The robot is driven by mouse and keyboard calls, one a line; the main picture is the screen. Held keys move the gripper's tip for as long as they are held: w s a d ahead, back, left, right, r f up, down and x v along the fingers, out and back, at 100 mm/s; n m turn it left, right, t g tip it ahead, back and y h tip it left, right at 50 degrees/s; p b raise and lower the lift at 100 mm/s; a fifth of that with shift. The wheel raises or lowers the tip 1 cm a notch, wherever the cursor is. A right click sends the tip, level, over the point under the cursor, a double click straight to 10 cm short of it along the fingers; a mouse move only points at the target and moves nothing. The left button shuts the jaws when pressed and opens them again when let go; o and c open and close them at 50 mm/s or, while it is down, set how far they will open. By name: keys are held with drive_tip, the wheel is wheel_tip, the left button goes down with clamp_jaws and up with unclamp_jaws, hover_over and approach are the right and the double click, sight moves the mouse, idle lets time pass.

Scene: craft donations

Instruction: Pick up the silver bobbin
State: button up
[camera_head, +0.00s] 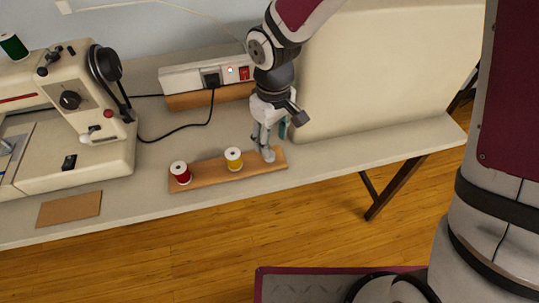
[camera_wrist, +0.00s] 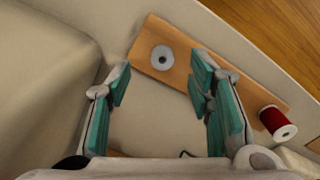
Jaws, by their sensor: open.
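The silver bobbin (camera_wrist: 162,57) is a small grey disc with a dark centre hole. In the wrist view it lies on the wooden board (camera_wrist: 180,84), towards one end. My gripper (camera_wrist: 161,76) is open and empty, with a teal-padded finger to each side and the bobbin framed just beyond and between the fingertips. In the head view my gripper (camera_head: 264,146) points down over the right end of the board (camera_head: 207,172). I cannot make out the bobbin clearly there, behind or beside the fingers.
A yellow spool (camera_head: 233,159) and a red spool (camera_head: 180,172) stand on the board left of my gripper. A sewing machine (camera_head: 100,150) is at the left, a power strip (camera_head: 190,78) behind, and a large cream case (camera_head: 385,70) close on the right. The table's front edge is near.

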sight(272, 156)
wheel_tip(272, 156, down, 5)
drive_tip(key=shift+s+a+f+b, duration=0.1)
drive_tip(key=shift+s+b, duration=0.05)
drive_tip(key=shift+b, duration=0.3)
drive_tip(key=c, duration=0.8)
